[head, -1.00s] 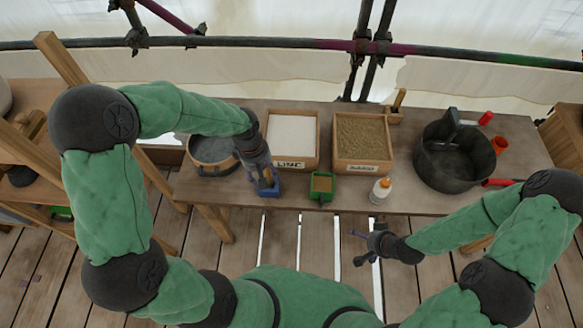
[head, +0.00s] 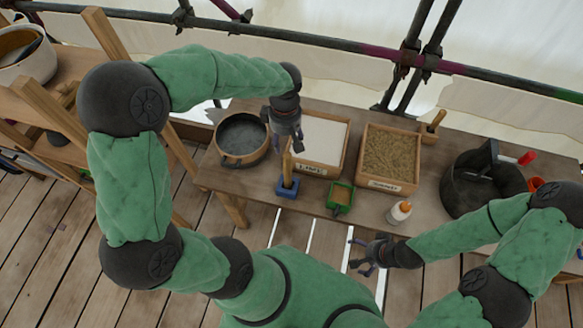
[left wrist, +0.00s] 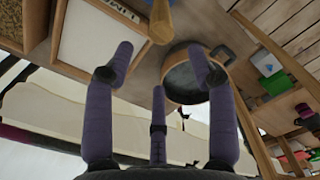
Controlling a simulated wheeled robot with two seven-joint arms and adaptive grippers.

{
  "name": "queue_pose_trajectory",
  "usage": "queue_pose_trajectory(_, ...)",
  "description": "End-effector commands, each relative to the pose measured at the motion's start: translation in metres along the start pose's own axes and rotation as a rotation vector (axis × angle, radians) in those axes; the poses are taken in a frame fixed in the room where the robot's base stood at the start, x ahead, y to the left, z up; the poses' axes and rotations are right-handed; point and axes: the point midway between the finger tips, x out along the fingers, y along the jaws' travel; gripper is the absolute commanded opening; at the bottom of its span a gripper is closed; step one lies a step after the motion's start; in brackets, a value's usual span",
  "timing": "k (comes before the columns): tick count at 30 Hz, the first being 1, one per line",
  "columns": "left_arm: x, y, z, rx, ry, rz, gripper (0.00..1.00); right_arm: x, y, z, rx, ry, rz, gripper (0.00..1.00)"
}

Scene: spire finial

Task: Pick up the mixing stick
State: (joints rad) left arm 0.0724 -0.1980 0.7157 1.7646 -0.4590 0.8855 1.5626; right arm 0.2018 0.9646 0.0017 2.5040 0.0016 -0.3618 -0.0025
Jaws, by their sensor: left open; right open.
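The mixing stick (head: 287,167) looks like a pale wooden stick standing upright in a small blue holder (head: 287,188) at the front of the bench. In the left wrist view a wooden end of it (left wrist: 160,22) shows at the top, beyond the fingertips. My left gripper (head: 287,142) is open and empty, just above and behind the stick's top; whether it touches cannot be told. Its spread fingers (left wrist: 160,60) show in the left wrist view with nothing between them. My right gripper (head: 364,256) is open and empty, in front of the bench.
A round pan (head: 228,160) stands left of the stick; it also shows in the left wrist view (left wrist: 183,92). Behind are the lime box (head: 334,128) and a sand box (head: 365,178).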

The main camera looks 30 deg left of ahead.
Motion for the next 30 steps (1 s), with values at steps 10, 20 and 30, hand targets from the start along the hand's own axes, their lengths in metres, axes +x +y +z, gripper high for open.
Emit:
queue_pose_trajectory(10,0.045,-0.001,0.001,0.001,-0.001,-0.003,0.56,0.006,0.002,-0.001,0.000,0.001,0.000,1.00)
queue_pose_trajectory(20,0.079,-0.005,0.010,0.003,-0.003,-0.004,0.56,0.010,0.004,-0.001,0.000,0.001,0.000,1.00)
queue_pose_trajectory(30,0.100,-0.005,0.010,0.002,-0.002,-0.001,0.56,0.012,0.004,-0.001,0.000,0.002,0.000,1.00)
